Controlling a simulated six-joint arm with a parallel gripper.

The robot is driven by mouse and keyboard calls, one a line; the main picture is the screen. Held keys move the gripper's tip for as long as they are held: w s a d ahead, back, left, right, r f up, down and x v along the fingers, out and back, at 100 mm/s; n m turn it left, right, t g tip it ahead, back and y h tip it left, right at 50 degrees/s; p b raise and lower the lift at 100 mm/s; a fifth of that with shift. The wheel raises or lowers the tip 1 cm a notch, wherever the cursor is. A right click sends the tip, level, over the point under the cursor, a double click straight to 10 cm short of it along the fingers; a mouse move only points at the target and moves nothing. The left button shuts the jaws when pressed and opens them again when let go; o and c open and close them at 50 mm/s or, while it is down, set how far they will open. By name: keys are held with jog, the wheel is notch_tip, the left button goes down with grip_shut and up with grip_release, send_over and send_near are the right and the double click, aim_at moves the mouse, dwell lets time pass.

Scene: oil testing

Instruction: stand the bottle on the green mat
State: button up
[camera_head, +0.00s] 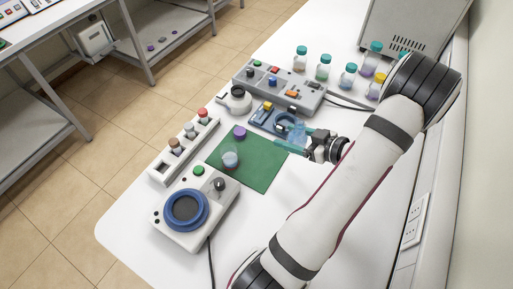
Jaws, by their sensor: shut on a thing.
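The green mat (262,174) lies flat on the white table in the middle of the view. My gripper (290,139) reaches in from the right, just beyond the mat's right corner, beside a blue-grey device. Its teal fingers are shut on a pale, see-through thing, likely the bottle. The fingers and the device behind largely hide it, so its tilt and exact outline cannot be told. A small clear vessel (230,159) with bluish contents stands on the mat's left part. A purple cap (240,132) lies near the mat's far edge.
The blue-grey device (264,117) and a grey button box (279,88) stand behind the mat. A rack of vials (186,139) and a white unit with a blue ring (186,209) flank its left. Several capped bottles (323,67) stand farther back. The mat's right half is clear.

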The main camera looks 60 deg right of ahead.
send_over(265, 150)
jog(key=f, duration=0.4)
jog(key=shift+s, duration=0.3)
jog(key=shift+w+f, duration=0.2)
jog(key=shift+f, duration=0.95)
jog(key=shift+w+f, duration=0.15)
jog(key=shift+f, duration=0.95)
jog(key=o, duration=1.5)
jog(key=shift+f, duration=0.15)
jog(key=shift+r, duration=0.2)
jog(key=v, duration=1.2)
